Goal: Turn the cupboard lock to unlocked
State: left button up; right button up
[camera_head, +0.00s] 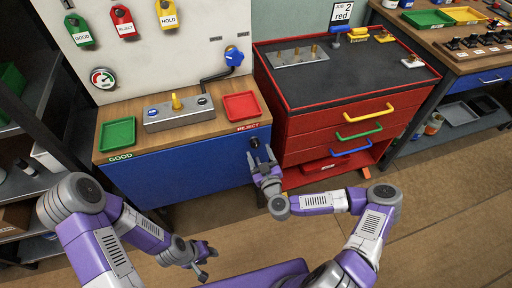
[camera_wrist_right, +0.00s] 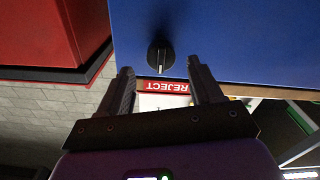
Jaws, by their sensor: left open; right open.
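The cupboard (camera_head: 185,183) has a blue front under a wooden top. Its lock, a dark round knob (camera_head: 254,142) with a ridge, is on the upper right of the front. In the right wrist view the lock knob (camera_wrist_right: 160,55) shows just beyond and between the fingertips, with a pale mark on its ridge. My right gripper (camera_head: 263,160) is open in front of the lock; it also shows in the wrist view (camera_wrist_right: 160,68), and I see no clear contact. My left gripper (camera_head: 207,258) is open and empty, low and away from the cupboard.
A red drawer cabinet (camera_head: 330,125) stands close on the right. The wooden floor (camera_head: 440,210) is clear in front.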

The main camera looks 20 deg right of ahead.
aim_at(257, 147)
jog(key=shift+w+a+b, duration=0.15)
jog(key=shift+w+b, duration=0.3)
jog(key=shift+w, duration=1.7)
jog(key=c, duration=1.1)
jog(key=shift+o, duration=0.2)
jog(key=shift+r+m+p, duration=0.2)
jog(key=shift+m+p, duration=0.7)
jog(key=shift+p, duration=0.4)
jog(key=shift+f+m+p, duration=0.1)
jog(key=shift+m+p, duration=0.4)
jog(key=shift+m, duration=0.6)
jog(key=m, duration=0.3)
jog(key=shift+f+m, duration=0.15)
jog(key=shift+m, duration=0.25)
jog(key=m, duration=0.3)
jog(key=shift+m+b, duration=0.3)
jog(key=shift+b, duration=0.05)
jog(key=m+b, duration=0.1)
jog(key=m, duration=0.5)
jog(key=shift+m, duration=0.4)
